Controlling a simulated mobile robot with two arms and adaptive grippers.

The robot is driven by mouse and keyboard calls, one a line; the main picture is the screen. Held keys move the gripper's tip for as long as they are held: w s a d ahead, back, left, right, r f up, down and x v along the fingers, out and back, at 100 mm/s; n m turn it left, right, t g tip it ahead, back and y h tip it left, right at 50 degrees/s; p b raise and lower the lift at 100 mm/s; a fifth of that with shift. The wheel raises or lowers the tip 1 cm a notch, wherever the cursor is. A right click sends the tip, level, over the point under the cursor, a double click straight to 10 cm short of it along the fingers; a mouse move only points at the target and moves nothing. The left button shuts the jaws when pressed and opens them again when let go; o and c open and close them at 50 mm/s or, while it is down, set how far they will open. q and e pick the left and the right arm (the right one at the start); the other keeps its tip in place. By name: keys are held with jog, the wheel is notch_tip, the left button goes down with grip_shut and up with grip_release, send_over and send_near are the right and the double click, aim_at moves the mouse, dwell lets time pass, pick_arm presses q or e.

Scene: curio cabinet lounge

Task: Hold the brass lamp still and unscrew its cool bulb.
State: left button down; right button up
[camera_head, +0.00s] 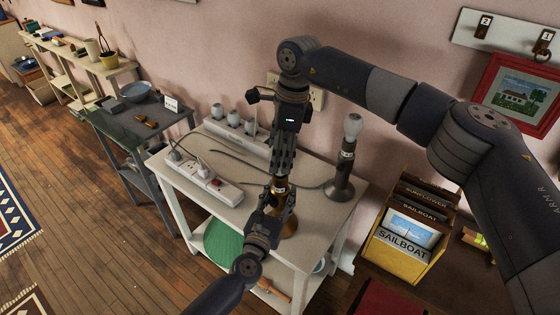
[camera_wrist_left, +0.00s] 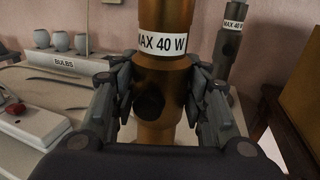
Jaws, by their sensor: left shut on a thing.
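The brass lamp (camera_head: 289,229) stands upright near the front of the white table; the left wrist view shows its brass stem (camera_wrist_left: 165,75) with a "MAX 40 W" label. My left gripper (camera_head: 280,197) is shut on the stem just below that label, one finger on each side, as the left wrist view (camera_wrist_left: 165,95) shows. My right gripper (camera_head: 281,170) points down from above over the top of the lamp. Its fingers hide the lamp's bulb, and I cannot tell whether they are closed on it.
A dark lamp (camera_head: 340,188) with a pale bulb (camera_head: 352,126) stands to the right. A holder labelled "BULBS" (camera_wrist_left: 68,64) carries pale bulbs at the back. A power strip (camera_head: 208,182) with a red switch lies left. A yellow sailboat box (camera_head: 405,252) stands right of the table (camera_head: 180,196).

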jog(key=m, duration=0.3)
jog(key=shift+m+t, duration=0.3)
jog(key=shift+m, duration=0.1)
jog(key=m, duration=0.4)
jog(key=shift+t, duration=0.3)
jog(key=m, duration=0.4)
jog(key=shift+h, duration=0.3)
jog(key=m, duration=0.3)
jog(key=shift+m+t+h, duration=0.3)
jog(key=m+h, duration=0.1)
jog(key=m, duration=1)
jog(key=shift+a+h, duration=0.1)
jog(key=shift+h, duration=0.2)
jog(key=m, duration=0.3)
jog(key=shift+m+g, duration=0.3)
jog(key=shift+g, duration=0.1)
